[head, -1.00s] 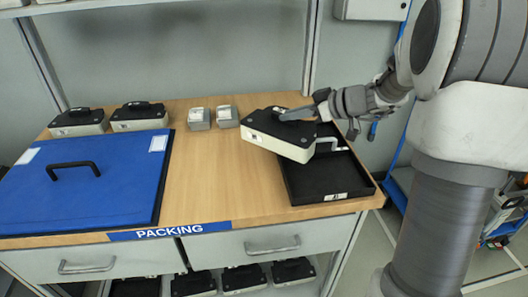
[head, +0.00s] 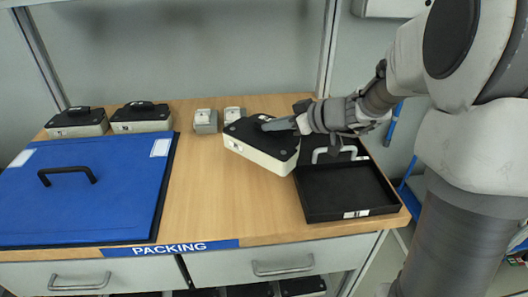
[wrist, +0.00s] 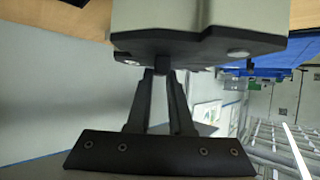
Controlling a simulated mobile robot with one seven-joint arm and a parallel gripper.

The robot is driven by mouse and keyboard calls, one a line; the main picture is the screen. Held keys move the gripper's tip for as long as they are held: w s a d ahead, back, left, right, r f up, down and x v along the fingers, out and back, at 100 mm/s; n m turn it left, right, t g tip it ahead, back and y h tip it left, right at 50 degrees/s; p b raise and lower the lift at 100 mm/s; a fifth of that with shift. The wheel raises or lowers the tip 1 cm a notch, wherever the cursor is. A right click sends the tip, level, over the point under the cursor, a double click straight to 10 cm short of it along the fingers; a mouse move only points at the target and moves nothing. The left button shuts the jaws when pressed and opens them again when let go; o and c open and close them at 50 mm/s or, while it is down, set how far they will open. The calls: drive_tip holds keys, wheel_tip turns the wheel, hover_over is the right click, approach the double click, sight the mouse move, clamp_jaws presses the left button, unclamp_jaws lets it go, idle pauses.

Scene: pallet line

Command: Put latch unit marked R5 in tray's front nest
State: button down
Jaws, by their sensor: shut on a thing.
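A latch unit with a black top and cream body (head: 262,156) is held by its top in my gripper (head: 268,125). It hangs tilted, above or near the table left of the tray; the gap beneath it is unclear. In the wrist view the fingers (wrist: 163,78) are shut at its black face (wrist: 200,45). The R5 mark is too small to read. The black tray (head: 310,213) lies at the table's right end. The front part of its floor looks empty. A pale bent handle (head: 333,150) shows at its back, partly hidden by my arm.
Two similar units (head: 78,123) (head: 142,118) stand at the back left. A blue lid or panel (head: 110,205) with a black handle covers the left side. Two small grey boxes (head: 206,122) (head: 234,114) stand behind the held unit. Bare wood (head: 210,200) lies between panel and tray.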

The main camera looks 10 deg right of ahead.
sight(258, 136)
drive_tip(key=a, duration=0.1)
drive_tip(key=s+a+f, duration=0.1)
drive_tip(key=a+f, duration=0.1)
drive_tip(key=shift+s, duration=0.25)
wheel_tip(258, 136, down, 4)
drive_tip(key=shift+a+f+b, duration=0.1)
drive_tip(key=shift+b, duration=0.35)
drive_tip(key=c, duration=0.8)
unclamp_jaws()
